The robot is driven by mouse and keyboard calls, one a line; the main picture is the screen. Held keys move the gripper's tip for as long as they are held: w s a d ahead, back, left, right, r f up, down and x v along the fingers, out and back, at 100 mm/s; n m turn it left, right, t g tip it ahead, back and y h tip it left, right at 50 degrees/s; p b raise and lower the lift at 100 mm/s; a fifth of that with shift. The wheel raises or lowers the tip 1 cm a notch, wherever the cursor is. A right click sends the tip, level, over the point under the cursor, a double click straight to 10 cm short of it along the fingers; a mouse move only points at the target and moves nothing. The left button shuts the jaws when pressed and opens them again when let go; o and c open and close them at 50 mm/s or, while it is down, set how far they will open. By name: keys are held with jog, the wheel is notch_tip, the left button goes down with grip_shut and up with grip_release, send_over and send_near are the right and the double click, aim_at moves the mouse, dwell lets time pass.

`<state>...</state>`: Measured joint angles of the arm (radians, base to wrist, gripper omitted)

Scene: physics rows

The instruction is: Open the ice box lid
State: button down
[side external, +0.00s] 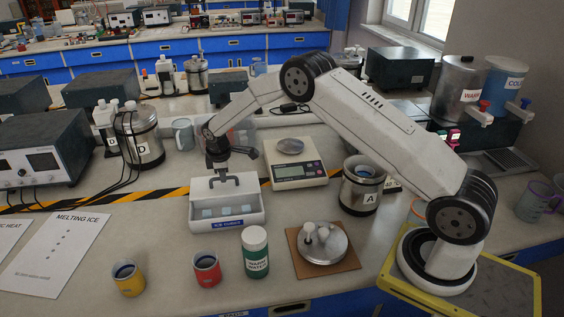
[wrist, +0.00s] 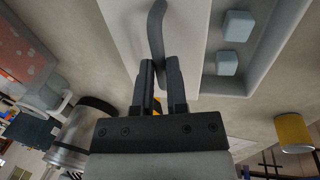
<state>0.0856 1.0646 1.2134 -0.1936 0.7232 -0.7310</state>
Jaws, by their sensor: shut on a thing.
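The white ice box (side external: 228,222), labelled "ICE CUBES", stands on the bench in the side view. Several pale ice cubes (wrist: 237,26) show in its uncovered front part. Its white lid (side external: 203,188) is at the back part of the box, so the box is at least partly open; I cannot tell if the lid is tilted. My gripper (side external: 222,178) is above the lid, pointing down. In the wrist view my gripper (wrist: 161,82) is shut on the lid's dark curved handle (wrist: 157,35), whose end lies between the fingers.
In front stand a yellow cup (side external: 128,280), a red cup (side external: 206,271) and a green-and-white bottle (side external: 256,255). A scale (side external: 297,178) and a metal pot marked A (side external: 360,190) stand to the right.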

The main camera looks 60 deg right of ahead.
aim_at(225, 189)
jog(key=shift+w+d, duration=0.2)
jog(key=shift+w, duration=0.15)
jog(key=c, duration=0.6)
grip_release()
jog(key=shift+c, duration=0.2)
notch_tip(225, 189, up, 8)
jog(key=s+a, duration=0.1)
jog(key=shift+f, duration=0.15)
jog(key=shift+s, duration=0.1)
